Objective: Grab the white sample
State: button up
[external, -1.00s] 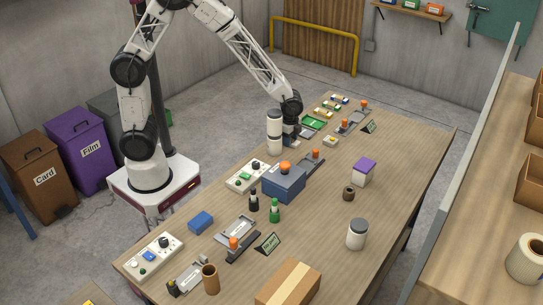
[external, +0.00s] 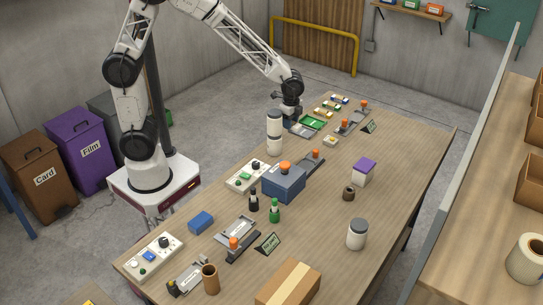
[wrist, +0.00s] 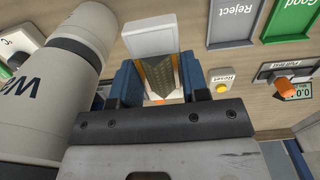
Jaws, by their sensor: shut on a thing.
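The white sample (wrist: 146,36), a flat white piece with a grey face, is at the top middle of the wrist view. My gripper (wrist: 158,78) has its blue fingers on either side of the sample's lower part and is shut on it. A dark patterned strip shows between the fingers, with a small orange spot under it. In the external view my gripper (external: 289,112) is over the far-left part of the bench, behind the white bottle. The sample is too small to make out there.
The white bottle (external: 274,134) stands close to my gripper; it also fills the left of the wrist view (wrist: 50,90). The grey Reject tray (wrist: 232,22) and green Good tray (wrist: 290,18) lie beyond. A yellow Reset button (wrist: 222,87) is to the right.

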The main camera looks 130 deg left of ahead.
notch_tip(320, 180, up, 9)
jog(key=shift+r, duration=0.1)
dwell(0.3)
dwell(0.5)
